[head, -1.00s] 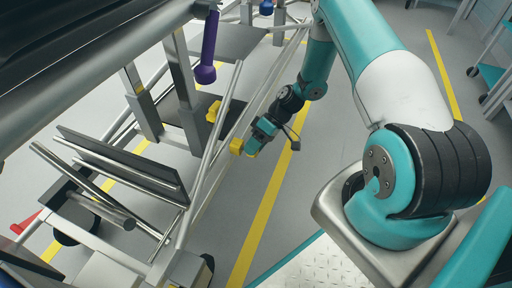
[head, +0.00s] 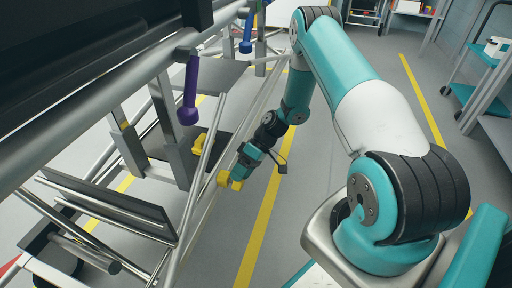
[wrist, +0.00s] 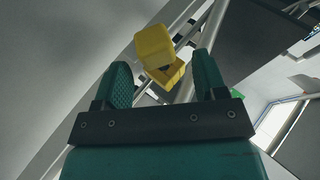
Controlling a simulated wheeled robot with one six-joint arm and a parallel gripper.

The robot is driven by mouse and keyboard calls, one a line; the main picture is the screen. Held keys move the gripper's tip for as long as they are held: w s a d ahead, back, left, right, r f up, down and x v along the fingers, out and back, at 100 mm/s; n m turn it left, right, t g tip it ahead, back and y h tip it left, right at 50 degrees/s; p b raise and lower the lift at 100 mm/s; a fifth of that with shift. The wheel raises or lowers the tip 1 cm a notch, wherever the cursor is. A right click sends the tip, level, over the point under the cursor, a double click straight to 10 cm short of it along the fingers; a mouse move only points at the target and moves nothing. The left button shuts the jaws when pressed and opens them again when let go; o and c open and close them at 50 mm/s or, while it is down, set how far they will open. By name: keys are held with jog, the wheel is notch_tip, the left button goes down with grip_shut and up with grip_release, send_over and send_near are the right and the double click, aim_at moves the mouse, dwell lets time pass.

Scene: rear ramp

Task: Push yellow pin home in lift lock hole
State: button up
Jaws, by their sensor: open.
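A yellow block (wrist: 154,45), which looks like the head of the yellow pin, shows in the wrist view ahead of the fingers and between their lines. A second yellow piece (wrist: 168,75) shows just below it; I cannot tell whether it belongs to the pin or to the lock. My gripper (wrist: 162,72) is open, with its two teal fingers spread and nothing held. In the head view yellow shows at the gripper's end (head: 224,179), beside the silver frame rail. Contact is unclear there. The lock hole and the pin's shaft are hidden.
Another yellow part (head: 201,143) sits on the lift frame to the left. A purple handle (head: 190,95) and a blue one (head: 246,36) hang from the upper rail. A slanting silver bar (head: 203,175) stands near my gripper. Floor to the right is open.

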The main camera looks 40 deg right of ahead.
jog(key=p+v, duration=0.4)
jog(key=v, duration=1.1)
jog(key=shift+d+r, duration=0.2)
jog(key=shift+d, duration=0.05)
